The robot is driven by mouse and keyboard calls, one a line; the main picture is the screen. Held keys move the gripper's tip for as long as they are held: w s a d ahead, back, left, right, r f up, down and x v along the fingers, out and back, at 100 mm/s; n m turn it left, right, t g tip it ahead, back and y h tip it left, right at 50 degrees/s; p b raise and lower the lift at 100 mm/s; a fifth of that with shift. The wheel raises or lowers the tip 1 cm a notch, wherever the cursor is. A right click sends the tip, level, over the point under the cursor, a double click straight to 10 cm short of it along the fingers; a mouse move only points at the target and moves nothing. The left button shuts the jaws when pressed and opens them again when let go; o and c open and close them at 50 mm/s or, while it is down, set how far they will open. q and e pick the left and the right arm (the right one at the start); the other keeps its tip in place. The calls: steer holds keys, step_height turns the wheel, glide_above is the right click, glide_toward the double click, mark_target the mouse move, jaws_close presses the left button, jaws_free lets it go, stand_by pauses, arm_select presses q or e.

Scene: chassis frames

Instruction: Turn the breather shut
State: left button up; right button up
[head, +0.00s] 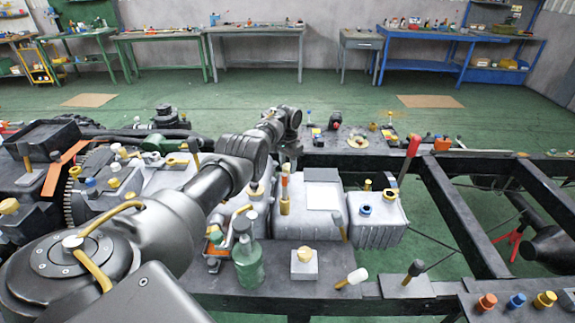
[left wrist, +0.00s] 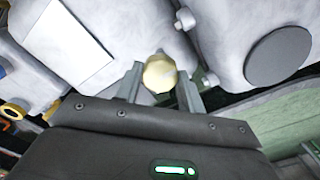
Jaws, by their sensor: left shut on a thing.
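The breather (left wrist: 159,74) shows in the left wrist view as a round, cream-yellow knob on a grey-white casting. My left gripper (left wrist: 160,82) has one finger on each side of it and is shut on it. In the head view my left gripper (head: 291,160) points down at the back edge of the pale grey housing (head: 297,228). The breather cannot be made out there, and its turn angle cannot be told. My right gripper is in neither view.
A white plate (head: 322,196) lies on the housing beside the gripper. A green bottle (head: 248,265), a grey block with a yellow knob (head: 304,262) and a red-handled tool (head: 410,158) stand nearby. Dark chassis rails (head: 455,215) run at right.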

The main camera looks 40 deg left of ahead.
mark_target(288, 166)
arm_select(q)
steer(key=shift+s+f, duration=0.2)
steer(key=o, duration=1)
steer(key=shift+c, duration=0.2)
steer(key=shift+w+r, duration=0.1)
steer(key=shift+r+p, duration=0.3)
steer(key=shift+r, duration=0.25)
step_height(288, 166, up, 5)
steer(key=shift+f+p, duration=0.2)
steer(key=shift+p, duration=0.65)
steer(key=shift+r, duration=2.55)
